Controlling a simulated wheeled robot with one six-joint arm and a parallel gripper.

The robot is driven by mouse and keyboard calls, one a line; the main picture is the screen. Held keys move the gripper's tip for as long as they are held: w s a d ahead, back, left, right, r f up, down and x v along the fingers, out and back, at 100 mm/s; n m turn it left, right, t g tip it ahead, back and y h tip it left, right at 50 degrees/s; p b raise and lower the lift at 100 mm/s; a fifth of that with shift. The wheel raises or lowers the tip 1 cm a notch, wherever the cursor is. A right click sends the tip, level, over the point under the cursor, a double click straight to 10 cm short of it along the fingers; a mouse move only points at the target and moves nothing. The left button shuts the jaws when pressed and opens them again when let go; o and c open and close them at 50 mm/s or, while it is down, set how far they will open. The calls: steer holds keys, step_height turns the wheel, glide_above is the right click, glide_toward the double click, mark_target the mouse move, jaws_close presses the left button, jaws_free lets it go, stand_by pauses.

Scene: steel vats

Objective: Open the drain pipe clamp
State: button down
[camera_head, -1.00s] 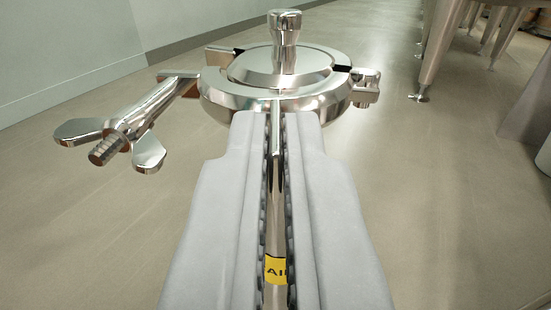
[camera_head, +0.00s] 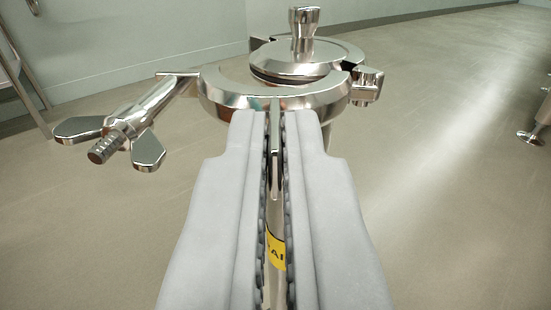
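The shiny steel clamp (camera_head: 222,95) stands open ahead of me, its near half pulled away from the round cap (camera_head: 295,62), with a gap between them. The cap has an upright knob (camera_head: 304,28) on top. The hinge (camera_head: 366,84) is at the right. The clamp's bolt with its wing nut (camera_head: 80,129) sticks out loose at the left, toward me. My grey gripper (camera_head: 275,130) is shut on a thin upright tab of the clamp's near half, between its fingertips. The drain pipe below is mostly hidden; a yellow label (camera_head: 275,250) shows between the fingers.
A pale wall (camera_head: 130,45) runs along the back left. A metal frame leg (camera_head: 25,85) stands at the far left. A steel vat foot (camera_head: 532,135) shows at the right edge. The floor around the clamp is clear.

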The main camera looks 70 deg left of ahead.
steer(key=c, duration=1.6)
jaws_free()
steer(key=shift+s+a+t, duration=0.1)
steer(key=shift+t, duration=0.2)
